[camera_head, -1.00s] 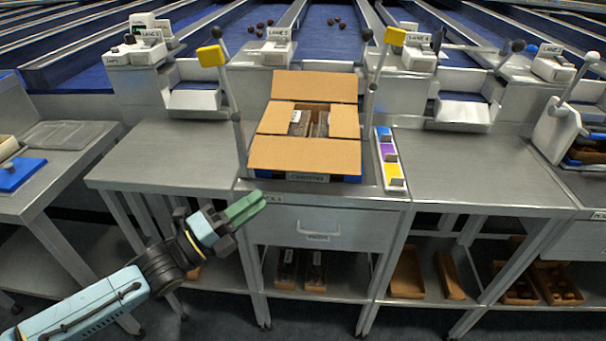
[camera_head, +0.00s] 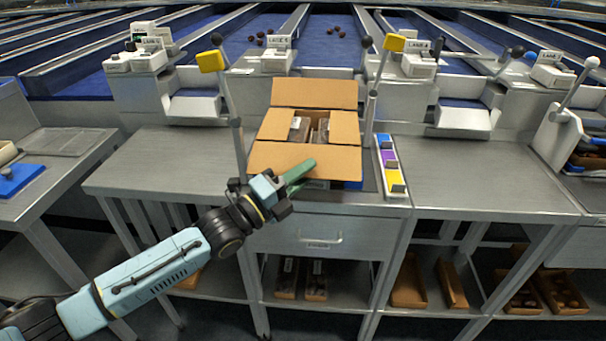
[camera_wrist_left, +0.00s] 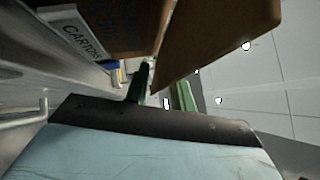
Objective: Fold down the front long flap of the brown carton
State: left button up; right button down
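The brown carton (camera_head: 312,124) stands open on the middle bench, with dark packed contents showing inside. Its front long flap (camera_head: 290,157) is folded outward toward me, its back flap (camera_head: 314,94) stands up behind, and the side flaps are spread. My left gripper (camera_head: 298,176) has green fingers at the front flap's near edge, right of its middle. In the left wrist view the fingers (camera_wrist_left: 163,92) are apart, with the brown flap (camera_wrist_left: 215,35) reaching toward the gap between them. I cannot tell if they touch it. My right gripper is not in view.
Two posts with yellow tops (camera_head: 210,61) flank the carton. A strip of blue, purple and yellow blocks (camera_head: 390,165) lies right of it. A drawer (camera_head: 320,236) is below. The bench tops left and right (camera_head: 480,170) are clear.

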pick_arm(q)
jog(key=shift+c, duration=0.3)
grip_shut()
dwell(1.1)
